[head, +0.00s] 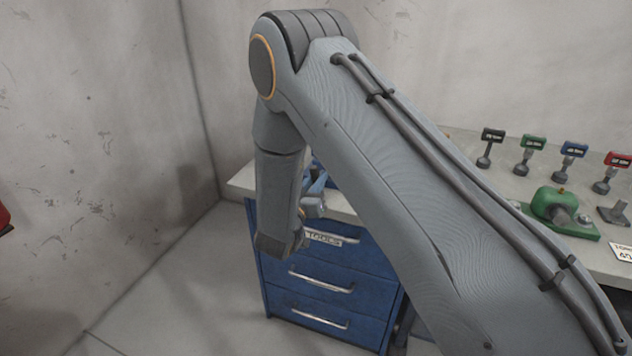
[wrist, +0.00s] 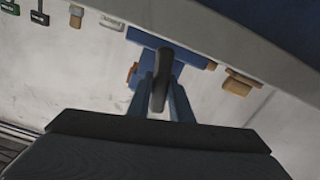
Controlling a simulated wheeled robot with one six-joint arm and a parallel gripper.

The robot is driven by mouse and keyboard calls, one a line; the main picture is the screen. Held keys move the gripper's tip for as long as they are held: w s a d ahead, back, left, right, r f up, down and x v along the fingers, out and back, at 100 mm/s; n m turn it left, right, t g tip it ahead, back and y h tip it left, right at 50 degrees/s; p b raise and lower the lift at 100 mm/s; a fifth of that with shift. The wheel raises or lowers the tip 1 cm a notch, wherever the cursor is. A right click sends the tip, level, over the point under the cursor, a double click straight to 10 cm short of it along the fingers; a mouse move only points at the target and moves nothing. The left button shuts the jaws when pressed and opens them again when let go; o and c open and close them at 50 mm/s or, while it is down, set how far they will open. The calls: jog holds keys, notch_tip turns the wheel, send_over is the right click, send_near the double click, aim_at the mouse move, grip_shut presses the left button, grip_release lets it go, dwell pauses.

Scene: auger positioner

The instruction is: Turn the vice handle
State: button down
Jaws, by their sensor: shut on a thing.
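The blue vice (wrist: 150,40) is at the upper middle of the wrist view, and a small part of it (head: 315,178) shows behind my arm in the head view. The dark grey vice handle (wrist: 161,75) stands between the two blue fingers of my gripper (wrist: 163,88) in the wrist view. The gripper is shut on the handle. In the head view my arm covers most of the vice, and the handle cannot be made out.
The vice is at the left end of a grey bench (head: 590,255) above a blue drawer cabinet (head: 325,290). Several coloured tags on stands (head: 533,142) and a green fixture (head: 553,205) are at the right. A bare wall (head: 90,130) is at the left, with open floor below.

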jog(key=m+b, duration=0.3)
jog(key=m, duration=0.3)
jog(key=shift+d+f, duration=0.1)
jog(key=m+b, duration=0.3)
jog(key=m, duration=0.3)
jog(key=shift+s+d+b, duration=0.1)
jog(key=shift+b, duration=0.3)
jog(key=shift+m, duration=0.3)
jog(key=c, duration=1.6)
grip_release()
jog(key=shift+s, duration=0.1)
jog(key=b+v, duration=0.1)
jog(key=v, duration=0.6)
jog(key=shift+s+b, duration=0.3)
jog(key=shift+b, duration=0.1)
